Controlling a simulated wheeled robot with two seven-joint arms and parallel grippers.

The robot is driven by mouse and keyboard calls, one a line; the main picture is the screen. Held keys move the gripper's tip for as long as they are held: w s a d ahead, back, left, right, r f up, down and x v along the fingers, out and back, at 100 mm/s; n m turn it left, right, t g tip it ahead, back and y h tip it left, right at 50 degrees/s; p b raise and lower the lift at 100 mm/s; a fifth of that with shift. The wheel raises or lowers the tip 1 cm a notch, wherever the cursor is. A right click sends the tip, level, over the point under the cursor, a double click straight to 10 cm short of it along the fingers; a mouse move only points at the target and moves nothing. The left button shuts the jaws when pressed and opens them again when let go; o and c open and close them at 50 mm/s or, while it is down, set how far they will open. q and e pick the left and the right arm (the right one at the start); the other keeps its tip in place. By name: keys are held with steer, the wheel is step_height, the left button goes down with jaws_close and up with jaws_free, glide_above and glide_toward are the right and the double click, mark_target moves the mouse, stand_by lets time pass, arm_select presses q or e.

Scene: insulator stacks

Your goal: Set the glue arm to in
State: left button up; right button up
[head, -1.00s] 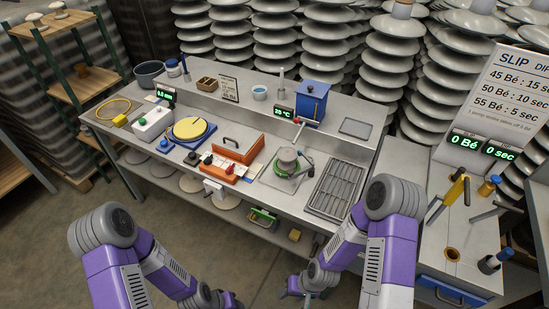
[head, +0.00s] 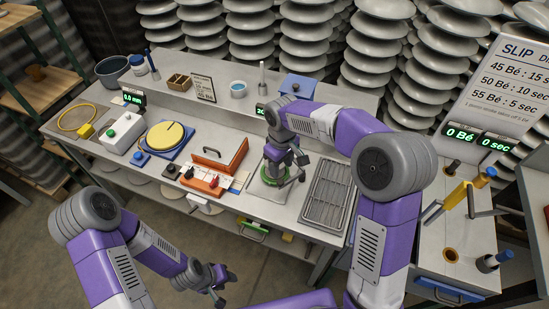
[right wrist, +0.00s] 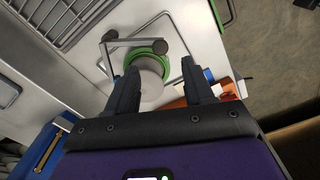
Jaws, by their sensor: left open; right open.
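In the right wrist view a grey bent bar with dark round ends (right wrist: 135,42), which looks like the glue arm, reaches over a green ring (right wrist: 140,52) with a pale round body (right wrist: 152,78). My right gripper (right wrist: 160,88) is open, its two fingers on either side of the pale body. Whether they touch it I cannot tell. In the head view my right gripper (head: 286,174) is over the green-based fixture (head: 272,171) and hides most of it, including the bar. My left gripper (head: 220,288) is open and empty in front of the bench, low down.
A metal rack (head: 327,193) lies right of the fixture. An orange-fronted station (head: 205,180) stands to its left, then a yellow turntable (head: 165,136) and a white box with a green button (head: 123,130). A blue box (head: 300,86) stands behind.

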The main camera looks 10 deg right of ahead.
mark_target(281, 181)
steer(key=shift+w, duration=0.25)
steer(key=shift+f, duration=0.35)
steer(key=f, duration=0.1)
steer(key=f+b, duration=0.1)
steer(key=f, duration=0.3)
steer(key=shift+s+f+b, duration=0.1)
steer(key=shift+s+b, duration=0.2)
steer(key=shift+b, duration=0.05)
steer(key=shift+f, duration=0.65)
jaws_close()
